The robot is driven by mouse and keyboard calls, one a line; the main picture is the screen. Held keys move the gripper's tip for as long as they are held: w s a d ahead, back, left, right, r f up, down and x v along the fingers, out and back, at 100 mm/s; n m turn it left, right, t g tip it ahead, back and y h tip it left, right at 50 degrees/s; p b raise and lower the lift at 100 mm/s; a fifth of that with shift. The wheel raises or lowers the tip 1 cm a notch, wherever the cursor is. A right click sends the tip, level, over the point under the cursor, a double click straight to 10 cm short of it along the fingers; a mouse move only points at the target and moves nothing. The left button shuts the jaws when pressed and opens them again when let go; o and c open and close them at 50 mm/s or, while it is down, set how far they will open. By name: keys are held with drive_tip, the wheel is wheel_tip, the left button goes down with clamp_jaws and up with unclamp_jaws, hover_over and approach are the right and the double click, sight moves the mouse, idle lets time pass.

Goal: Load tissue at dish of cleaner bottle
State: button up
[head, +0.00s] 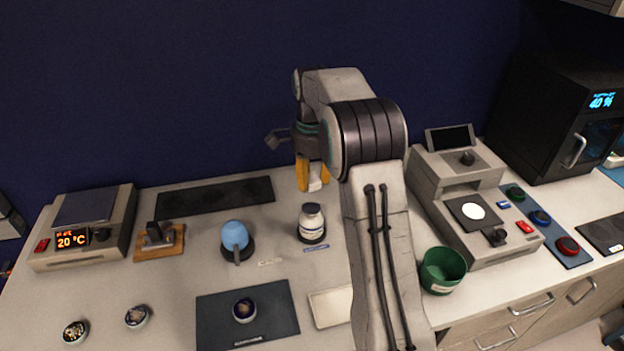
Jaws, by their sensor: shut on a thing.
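My gripper (313,186) has orange fingers and is shut on a small white thing (315,183), which looks like tissue; the fingers partly hide it. It hangs behind the cleaner bottle and above it in the picture; I cannot tell its exact height. The white bottle (312,219) has a dark cap and a dark label. It stands upright on a round dark base (312,239), mostly hidden under it, with a small blue label strip in front. I cannot tell whether a separate dish is there.
A blue rounded object (235,236) stands left of the bottle. A dark mat (272,318) with a small round dish lies in front. A green cup (442,270) and a grey instrument (470,205) are right of my arm. A heater (85,228) is far left.

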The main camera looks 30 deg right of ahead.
sight(311, 208)
drive_tip(key=shift+s+a+m, duration=0.15)
drive_tip(key=shift+s+m, duration=0.1)
drive_tip(key=shift+m, duration=0.75)
drive_tip(key=shift+s, duration=0.1)
drive_tip(key=shift+f+m, duration=0.15)
drive_tip(key=shift+m, duration=0.15)
drive_tip(key=shift+f+b, duration=2.85)
drive_tip(key=shift+f, duration=0.05)
drive_tip(key=shift+f+b, duration=0.7)
drive_tip(key=shift+f, duration=0.35)
drive_tip(key=shift+r, duration=0.15)
drive_tip(key=shift+r+p, duration=3.4)
drive_tip(key=shift+r, duration=0.05)
